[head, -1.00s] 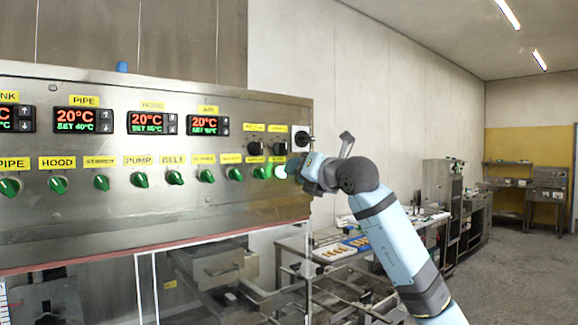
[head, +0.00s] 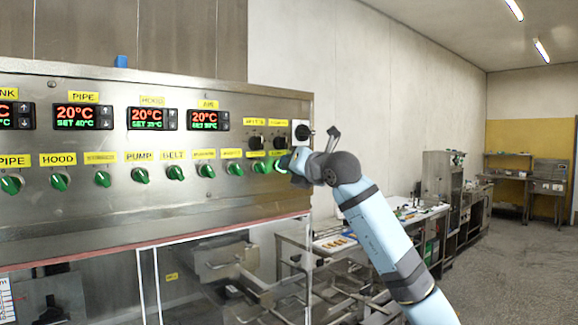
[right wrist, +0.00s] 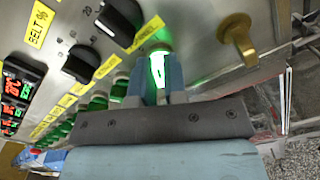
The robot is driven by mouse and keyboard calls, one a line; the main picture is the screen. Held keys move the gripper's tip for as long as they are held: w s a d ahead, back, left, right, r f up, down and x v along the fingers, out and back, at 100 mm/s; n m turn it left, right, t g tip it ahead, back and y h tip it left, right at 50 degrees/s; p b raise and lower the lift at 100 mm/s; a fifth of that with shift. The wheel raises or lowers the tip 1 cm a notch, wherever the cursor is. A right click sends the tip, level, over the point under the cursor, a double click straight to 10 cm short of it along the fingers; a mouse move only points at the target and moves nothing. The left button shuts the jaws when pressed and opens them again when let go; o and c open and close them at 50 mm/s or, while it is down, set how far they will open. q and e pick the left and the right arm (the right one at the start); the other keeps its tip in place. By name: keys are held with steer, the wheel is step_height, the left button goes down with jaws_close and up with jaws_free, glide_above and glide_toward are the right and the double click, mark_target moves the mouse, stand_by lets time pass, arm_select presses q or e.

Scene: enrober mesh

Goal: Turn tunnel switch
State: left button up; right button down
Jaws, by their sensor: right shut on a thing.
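The tunnel switch (right wrist: 158,68) is a lit green knob at the right end of the row of green knobs on the steel control panel. My right gripper (right wrist: 160,75) is shut on it, with one blue finger on each side. In the head view my right gripper (head: 285,163) is at the panel's right end, and its own arm hides most of the knob. My left gripper is not in view.
Black dials (head: 256,143) sit just above the gripped knob, and a brass-coloured handle (right wrist: 238,38) is beside it in the wrist view. Other green knobs (head: 175,173) run left. A worktable (head: 330,245) stands behind my arm.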

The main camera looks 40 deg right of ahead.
steer(key=n+b, duration=0.1)
steer(key=n, duration=0.3)
steer(key=n+b, duration=0.2)
steer(key=n, duration=0.2)
steer(key=n+b, duration=0.2)
steer(key=n, duration=0.1)
steer(key=shift+a+n, duration=0.25)
steer(key=shift+n, duration=0.15)
stand_by(0.4)
steer(key=c, duration=1.2)
jaws_free()
steer(key=shift+o, duration=0.2)
steer(key=shift+s, duration=0.1)
